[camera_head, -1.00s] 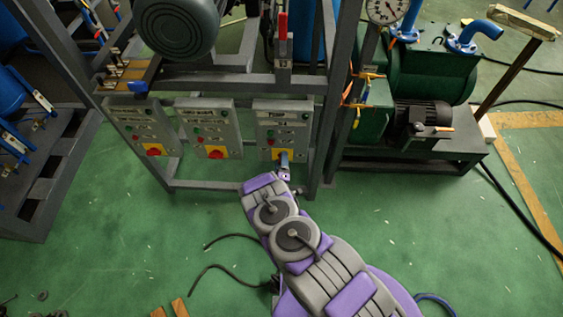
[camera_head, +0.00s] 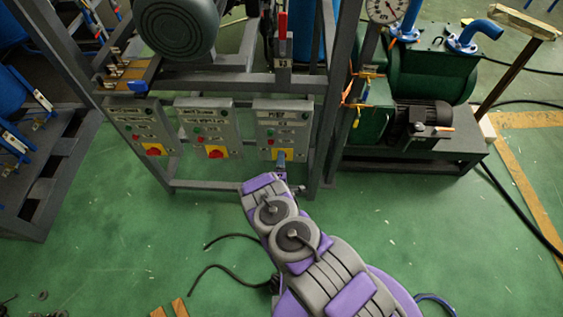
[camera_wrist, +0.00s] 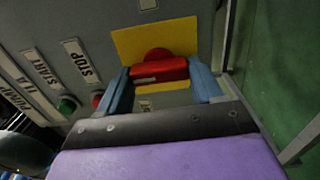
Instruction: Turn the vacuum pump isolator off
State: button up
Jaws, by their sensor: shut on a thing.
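The isolator is a red rotary handle (camera_wrist: 160,70) on a yellow plate (camera_wrist: 155,40), on the right-hand control box (camera_head: 282,128). In the wrist view the handle lies across the picture between the two blue fingers of my gripper (camera_wrist: 161,82), which are shut on its two ends. In the head view my gripper (camera_head: 281,158) covers most of this handle, and some yellow plate shows beside it. A green button (camera_wrist: 67,104) marked START and a red button (camera_wrist: 97,99) marked STOP are to the left in the wrist view.
Two similar boxes with red handles, the middle one (camera_head: 207,126) and the left one (camera_head: 145,125), hang on the same grey frame (camera_head: 220,185). A green pump with a black motor (camera_head: 422,118) stands at the right.

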jog(key=shift+a, duration=0.25)
jog(key=o, duration=1)
jog(key=shift+a+f, duration=0.1)
jog(key=shift+o, duration=0.2)
jog(key=s+b, duration=0.1)
jog(key=s, duration=1.6)
jog(key=shift+s+b, duration=0.15)
jog(key=shift+b, duration=0.15)
